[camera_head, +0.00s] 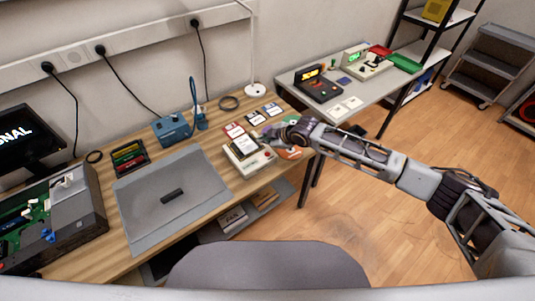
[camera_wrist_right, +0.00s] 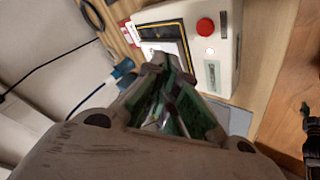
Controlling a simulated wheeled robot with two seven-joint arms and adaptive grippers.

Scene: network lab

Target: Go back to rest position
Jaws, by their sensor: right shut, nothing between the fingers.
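My right arm reaches in from the right in the head view. Its gripper (camera_head: 266,137) is over the right end of the wooden workbench (camera_head: 262,102), close to a cream box with a red button (camera_head: 246,160). In the right wrist view the gripper (camera_wrist_right: 168,72) is shut and empty, with its fingertips in front of the box (camera_wrist_right: 222,75). I cannot tell whether they touch it. My left gripper is not in view.
A grey mat (camera_head: 150,220) with a small black part (camera_head: 172,196) lies on the bench. Floppy disks (camera_head: 254,118) lie behind the box. A second table (camera_head: 345,118) with devices stands beyond. Open wooden floor (camera_head: 375,230) lies below the right arm.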

